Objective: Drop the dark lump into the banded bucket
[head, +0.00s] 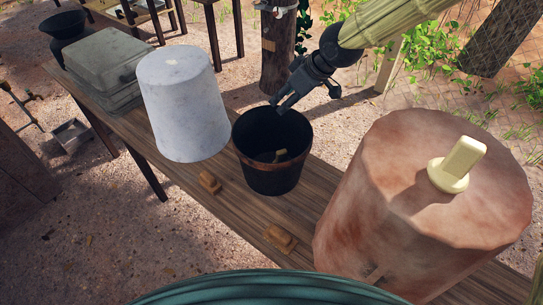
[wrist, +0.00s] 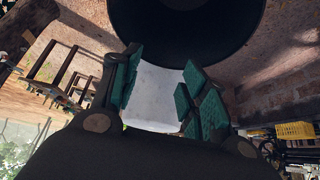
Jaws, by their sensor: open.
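The dark bucket (head: 270,182) stands on the wooden bench, with a brown band around it below the rim. Inside it lie a small dark shape (head: 264,157) and a tan piece (head: 281,152); I cannot tell for sure whether the dark shape is the lump. My gripper (head: 281,103) is above the bucket's far rim, its fingers pointing down and left. In the wrist view my gripper (wrist: 160,88) shows teal pads spread apart with nothing between them. The dark bucket also fills the top of the wrist view (wrist: 122,18).
A pale upturned bucket (head: 182,105) stands left of the dark bucket. A large reddish drum (head: 365,190) with a cream knob (head: 463,163) is at right. Two brown lumps (head: 209,181) (head: 279,237) lie on the bench (head: 235,205). A grey box (head: 103,65) is at the far left.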

